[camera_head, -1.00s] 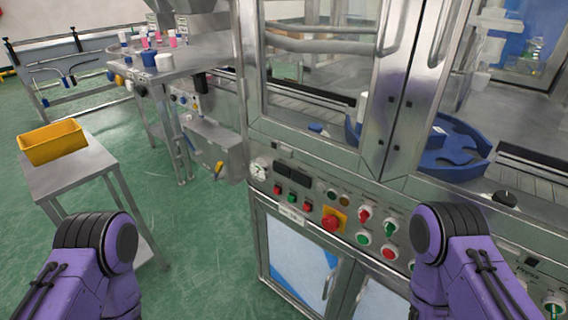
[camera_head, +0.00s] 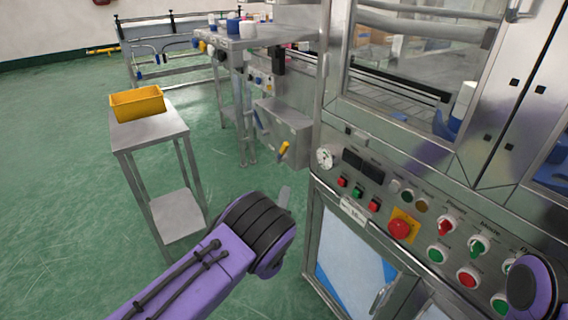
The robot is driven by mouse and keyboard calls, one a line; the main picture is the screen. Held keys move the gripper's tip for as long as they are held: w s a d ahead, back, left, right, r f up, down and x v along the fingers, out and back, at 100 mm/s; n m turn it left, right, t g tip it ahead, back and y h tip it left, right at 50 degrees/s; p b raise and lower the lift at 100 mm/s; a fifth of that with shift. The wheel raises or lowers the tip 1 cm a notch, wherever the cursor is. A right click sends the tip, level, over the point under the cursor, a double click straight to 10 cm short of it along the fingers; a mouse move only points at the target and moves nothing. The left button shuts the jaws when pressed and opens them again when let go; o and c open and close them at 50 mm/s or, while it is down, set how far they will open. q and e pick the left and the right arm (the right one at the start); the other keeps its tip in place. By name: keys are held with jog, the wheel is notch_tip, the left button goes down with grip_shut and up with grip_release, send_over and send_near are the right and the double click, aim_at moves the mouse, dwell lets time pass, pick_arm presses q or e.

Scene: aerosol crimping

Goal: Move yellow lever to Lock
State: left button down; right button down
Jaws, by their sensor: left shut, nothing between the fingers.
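The yellow lever (camera_head: 284,149) is small and sits tilted at the lower front of a grey metal box (camera_head: 288,128), left of the machine. Any Lock marking is too small to read. My left arm comes in from the lower left, and only a small grey tip of my left gripper (camera_head: 285,196) shows past the black wrist rings. The gripper is shut and empty, below the lever in the picture and apart from it. My right arm shows only as a purple part at the lower right edge, and its gripper is out of view.
A control panel with a red stop button (camera_head: 400,229) and several knobs fronts the machine at right. A side table (camera_head: 150,132) with a yellow bin (camera_head: 138,103) stands at left. Green floor (camera_head: 70,210) is clear around it.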

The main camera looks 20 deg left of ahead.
pick_arm(q)
send_near(285, 151)
jog(key=w+d, duration=0.3)
jog(key=shift+w+a+r+p, duration=0.4)
jog(key=shift+w+a+r, duration=0.85)
jog(key=shift+w+r, duration=0.1)
pick_arm(e)
jog(key=shift+r, duration=0.4)
pick_arm(q)
jog(key=shift+a, duration=0.1)
